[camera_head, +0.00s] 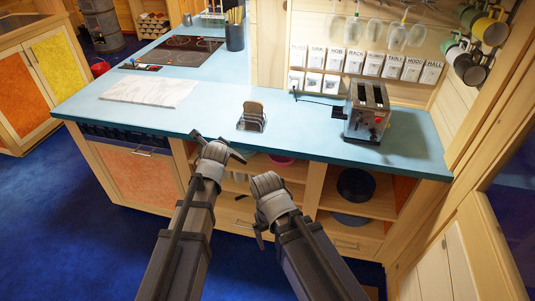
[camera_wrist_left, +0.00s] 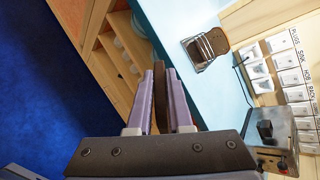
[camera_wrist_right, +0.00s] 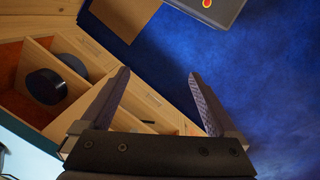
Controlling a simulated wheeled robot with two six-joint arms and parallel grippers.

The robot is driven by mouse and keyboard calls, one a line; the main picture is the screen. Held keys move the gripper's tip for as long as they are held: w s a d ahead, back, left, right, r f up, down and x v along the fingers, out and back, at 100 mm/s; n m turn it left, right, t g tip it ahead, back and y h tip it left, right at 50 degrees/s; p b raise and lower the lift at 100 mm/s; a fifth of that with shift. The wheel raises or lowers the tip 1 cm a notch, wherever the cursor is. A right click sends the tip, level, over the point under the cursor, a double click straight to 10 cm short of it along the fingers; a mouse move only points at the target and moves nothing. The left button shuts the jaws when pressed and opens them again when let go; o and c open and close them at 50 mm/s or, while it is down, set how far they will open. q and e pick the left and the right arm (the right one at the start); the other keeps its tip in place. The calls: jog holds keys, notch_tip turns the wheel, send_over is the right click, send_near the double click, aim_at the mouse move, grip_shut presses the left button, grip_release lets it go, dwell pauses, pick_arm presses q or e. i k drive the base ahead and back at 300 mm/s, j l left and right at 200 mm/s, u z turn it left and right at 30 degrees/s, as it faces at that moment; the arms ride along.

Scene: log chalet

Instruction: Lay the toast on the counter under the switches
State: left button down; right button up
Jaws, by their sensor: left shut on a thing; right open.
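My left gripper (camera_wrist_left: 159,72) is shut on a brown slice of toast (camera_wrist_left: 160,92), seen nearly edge-on between its fingers in the left wrist view. In the head view this gripper (camera_head: 218,147) is at the counter's front edge, and the toast is hard to make out there. The blue counter (camera_head: 300,130) runs below the labelled white switches (camera_head: 361,62) on the back wall. A metal toast rack (camera_head: 251,123) with brown toast in it stands on the counter. My right gripper (camera_wrist_right: 158,75) is open and empty, low in front of the cabinet.
A metal toaster (camera_head: 367,112) stands right of the rack, with a dark cable (camera_head: 315,100) behind. A white marble board (camera_head: 150,90) lies to the left. A hob (camera_head: 180,50) is farther back. Counter between board and rack is clear. Open shelves (camera_head: 345,205) are below.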

aim_at(295, 135)
jog(key=i+l, duration=0.3)
jog(key=l, duration=0.25)
jog(key=i+l, duration=0.15)
jog(key=i, duration=0.15)
jog(key=i+l, duration=0.2)
jog(key=i, duration=0.1)
